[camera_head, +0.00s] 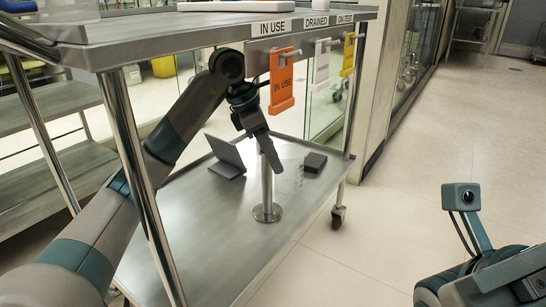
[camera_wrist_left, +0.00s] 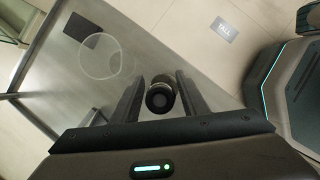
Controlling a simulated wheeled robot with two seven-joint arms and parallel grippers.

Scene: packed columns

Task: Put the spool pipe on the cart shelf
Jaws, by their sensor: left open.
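The spool pipe (camera_head: 267,185) is a slim grey metal post with a round flange at its foot. It stands upright on the lower cart shelf (camera_head: 205,245). My left gripper (camera_head: 273,161) is at its upper end, with the fingers pointing down. In the left wrist view the round end of the pipe (camera_wrist_left: 160,97) lies between the two spread fingers, with the fingers close on both sides; I cannot tell whether they touch it. At the lower right of the head view my right arm (camera_head: 485,270) shows, but its fingertips do not.
Behind the pipe stand a clear cylindrical vessel (camera_head: 290,176), a dark block (camera_head: 315,162) and a tilted grey plate (camera_head: 226,157). An orange IN USE tag (camera_head: 281,82) hangs from the upper shelf (camera_head: 150,38), above the gripper. The front left of the lower shelf is bare.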

